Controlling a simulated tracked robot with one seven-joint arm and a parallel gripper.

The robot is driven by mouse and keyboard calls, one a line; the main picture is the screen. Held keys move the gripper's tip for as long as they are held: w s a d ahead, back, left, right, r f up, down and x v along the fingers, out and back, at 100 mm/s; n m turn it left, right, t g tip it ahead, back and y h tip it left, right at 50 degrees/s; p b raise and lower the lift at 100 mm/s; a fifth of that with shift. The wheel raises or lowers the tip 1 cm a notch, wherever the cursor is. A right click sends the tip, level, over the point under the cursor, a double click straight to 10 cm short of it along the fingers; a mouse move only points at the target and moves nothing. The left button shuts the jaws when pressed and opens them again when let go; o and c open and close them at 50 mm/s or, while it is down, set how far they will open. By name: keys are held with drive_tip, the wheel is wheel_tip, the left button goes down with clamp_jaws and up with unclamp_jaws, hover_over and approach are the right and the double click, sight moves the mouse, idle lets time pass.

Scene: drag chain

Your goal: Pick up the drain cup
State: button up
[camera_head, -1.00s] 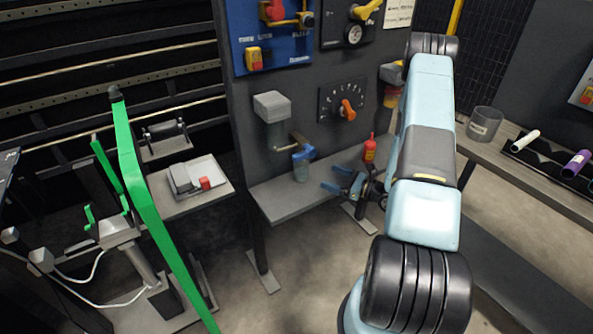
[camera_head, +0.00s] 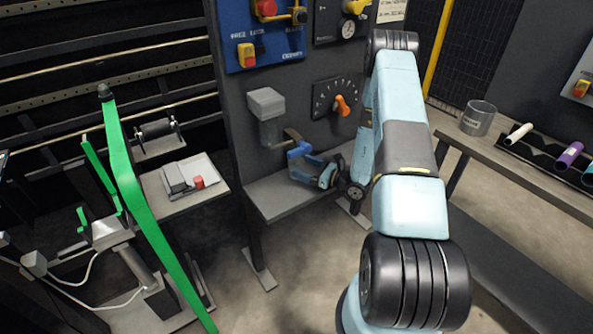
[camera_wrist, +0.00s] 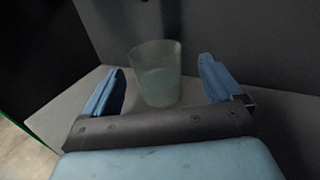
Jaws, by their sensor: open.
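The drain cup (camera_wrist: 157,75) is a clear, greenish, slightly tapered cup standing upright on a grey shelf in the wrist view. My gripper (camera_wrist: 161,66) is open, with one blue finger to the left of the cup and one to the right. Gaps show between both fingers and the cup. In the head view, my gripper (camera_head: 318,170) is low over the shelf (camera_head: 290,202), beside the panel under a brown pipe. The cup is mostly hidden there behind the fingers and a blue part.
A grey box with a clear bowl (camera_head: 268,108) hangs on the panel above left of my gripper. An orange-handled dial (camera_head: 341,104) is higher up. A glass beaker (camera_head: 478,118) stands on the right bench. A green frame (camera_head: 135,190) is at the left.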

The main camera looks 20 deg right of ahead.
sight(296, 164)
drive_tip(key=shift+x, duration=2.1)
drive_tip(key=shift+s, duration=0.1)
drive_tip(key=shift+c, duration=0.3)
drive_tip(key=c, duration=1.1)
drive_tip(key=shift+o, duration=0.2)
drive_tip(key=shift+r, duration=0.1)
